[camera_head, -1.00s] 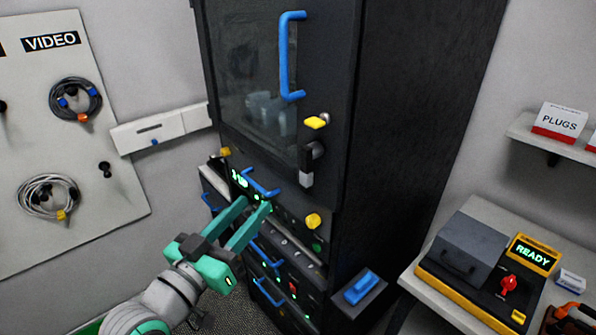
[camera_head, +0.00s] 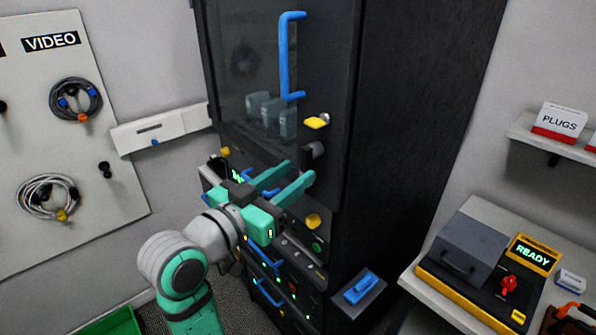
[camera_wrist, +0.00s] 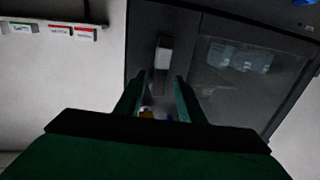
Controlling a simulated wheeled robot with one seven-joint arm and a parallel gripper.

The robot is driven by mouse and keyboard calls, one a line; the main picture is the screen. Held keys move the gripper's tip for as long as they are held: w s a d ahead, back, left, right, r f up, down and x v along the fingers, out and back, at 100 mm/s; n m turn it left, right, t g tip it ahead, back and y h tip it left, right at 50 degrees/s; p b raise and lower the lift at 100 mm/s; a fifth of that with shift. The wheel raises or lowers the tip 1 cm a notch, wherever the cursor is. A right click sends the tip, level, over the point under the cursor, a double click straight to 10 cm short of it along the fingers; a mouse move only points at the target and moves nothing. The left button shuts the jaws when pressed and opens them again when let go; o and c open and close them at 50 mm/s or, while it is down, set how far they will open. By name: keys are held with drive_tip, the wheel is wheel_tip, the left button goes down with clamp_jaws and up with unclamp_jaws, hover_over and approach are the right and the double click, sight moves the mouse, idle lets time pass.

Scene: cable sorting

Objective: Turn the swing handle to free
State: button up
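The swing handle (camera_head: 317,150) is on the right edge of the dark cabinet door (camera_head: 262,60), below a yellow knob. In the head view only its dark upper part shows; my gripper's fingers hide the rest. In the wrist view the handle (camera_wrist: 163,55) has a pale end and a dark stem, and lies ahead between the lines of the two fingers. My gripper (camera_head: 297,170) has green fingers, apart, with the tips close to the handle. Contact cannot be told. The gripper also shows in the wrist view (camera_wrist: 156,80), open and empty.
A blue door handle (camera_head: 284,60) stands above. A yellow knob (camera_head: 313,221) sits below the fingers. A blue-handled block (camera_head: 360,289) juts out at lower right. A tester reading READY (camera_head: 475,250) stands on the right bench. A cable board (camera_head: 110,190) hangs at left.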

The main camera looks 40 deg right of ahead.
drive_tip(key=shift+x, duration=1.15)
clamp_jaws()
